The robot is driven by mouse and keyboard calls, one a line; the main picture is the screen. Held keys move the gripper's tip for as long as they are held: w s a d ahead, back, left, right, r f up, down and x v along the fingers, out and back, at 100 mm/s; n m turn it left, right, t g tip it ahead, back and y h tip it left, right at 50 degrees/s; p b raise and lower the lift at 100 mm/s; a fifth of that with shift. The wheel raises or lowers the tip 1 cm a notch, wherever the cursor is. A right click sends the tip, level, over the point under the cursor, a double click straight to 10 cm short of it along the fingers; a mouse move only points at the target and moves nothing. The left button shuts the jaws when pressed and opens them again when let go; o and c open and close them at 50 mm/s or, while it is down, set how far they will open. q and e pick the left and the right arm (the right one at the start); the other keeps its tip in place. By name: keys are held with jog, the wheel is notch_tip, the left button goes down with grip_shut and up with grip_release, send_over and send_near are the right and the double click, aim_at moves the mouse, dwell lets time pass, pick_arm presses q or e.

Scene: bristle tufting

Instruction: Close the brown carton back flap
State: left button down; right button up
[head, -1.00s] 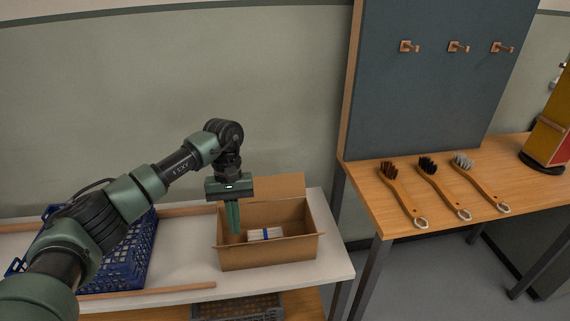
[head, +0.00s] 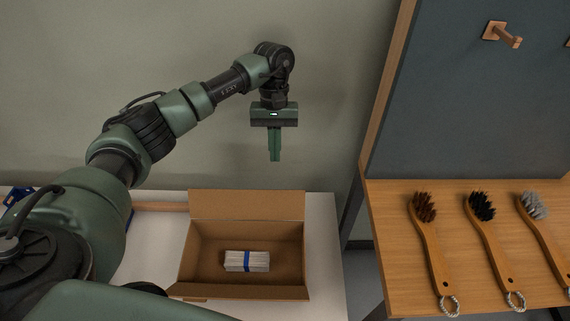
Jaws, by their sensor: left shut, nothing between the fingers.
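The brown carton (head: 245,292) stands on the white table with its top open. Its back flap (head: 247,205) stands up from the far rim, leaning back. A white bundle with a blue band (head: 247,261) lies inside on the carton floor. My left gripper (head: 275,158) is shut and empty, pointing down, above and behind the back flap and a little to its right. It does not touch the carton. The front edge of the carton is partly close to my arm at the bottom of the view. My right gripper is not in view.
A wooden bench (head: 400,250) on the right holds brushes with brown (head: 429,235), black (head: 490,240) and grey (head: 541,235) bristles. A dark panel with pegs (head: 500,34) rises behind it. The white table (head: 325,245) has a bare strip right of the carton.

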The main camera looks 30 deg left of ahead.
pick_arm(q)
jog(key=s+d+f+p, duration=0.2)
jog(key=s+f+p, duration=0.3)
jog(key=f, duration=0.2)
jog(key=shift+s+d, duration=0.25)
jog(key=shift+s, duration=0.1)
dwell(0.4)
